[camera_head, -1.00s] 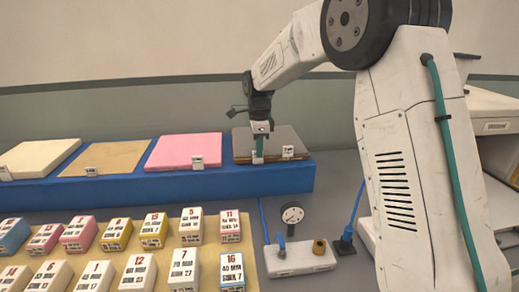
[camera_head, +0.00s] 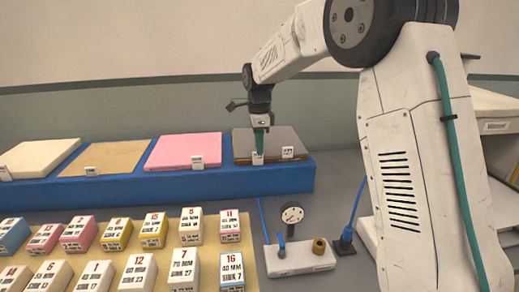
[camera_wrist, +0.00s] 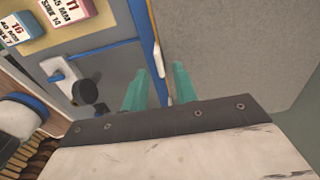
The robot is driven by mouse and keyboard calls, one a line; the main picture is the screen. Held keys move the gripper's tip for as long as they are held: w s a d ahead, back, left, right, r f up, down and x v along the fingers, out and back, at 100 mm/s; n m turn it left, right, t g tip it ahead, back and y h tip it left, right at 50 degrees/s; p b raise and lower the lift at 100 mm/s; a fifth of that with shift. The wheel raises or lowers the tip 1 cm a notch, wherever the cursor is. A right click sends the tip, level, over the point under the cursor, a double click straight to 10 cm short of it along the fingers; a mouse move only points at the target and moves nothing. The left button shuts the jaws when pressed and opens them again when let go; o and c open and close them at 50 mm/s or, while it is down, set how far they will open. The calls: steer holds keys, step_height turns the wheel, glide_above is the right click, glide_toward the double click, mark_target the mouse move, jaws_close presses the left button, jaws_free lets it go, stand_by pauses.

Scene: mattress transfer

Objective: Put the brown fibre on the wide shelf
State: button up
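A grey-brown flat stack (camera_head: 279,138) lies at the right end of the blue shelf, with a brownish layer at its left and front; I cannot tell for sure which layer is the brown fibre. A tan-brown sheet (camera_head: 106,158) lies farther left on the shelf. My gripper (camera_head: 260,153) points down at the front of the grey-brown stack, by its small white tags. In the wrist view, the two teal fingers (camera_wrist: 159,72) stand apart near the edge of a grey slab (camera_wrist: 235,45). Nothing is clearly held; contact is unclear.
The blue shelf (camera_head: 170,186) also carries a pink slab (camera_head: 186,150) and a cream slab (camera_head: 38,158). Several numbered blocks (camera_head: 133,270) stand on a tan board in front. A dial gauge fixture (camera_head: 297,260) with blue cables stands right of them.

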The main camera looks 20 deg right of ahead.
step_height(320, 180, up, 10)
steer(key=s+r+n, duration=0.3)
steer(key=s+n, duration=0.1)
steer(key=s, duration=0.5)
steer(key=s+d+n, duration=0.1)
steer(key=s+n, duration=0.5)
steer(key=s, duration=0.8)
steer(key=s+f+n, duration=0.4)
steer(key=s+n, duration=0.1)
steer(key=s, duration=0.5)
steer(key=s+f+n+t, duration=0.1)
steer(key=s+f+n, duration=0.3)
steer(key=s, duration=0.6)
steer(key=shift+s+d+f+n, duration=0.25)
steer(key=shift+s+d+n, duration=0.15)
steer(key=shift+n, duration=0.2)
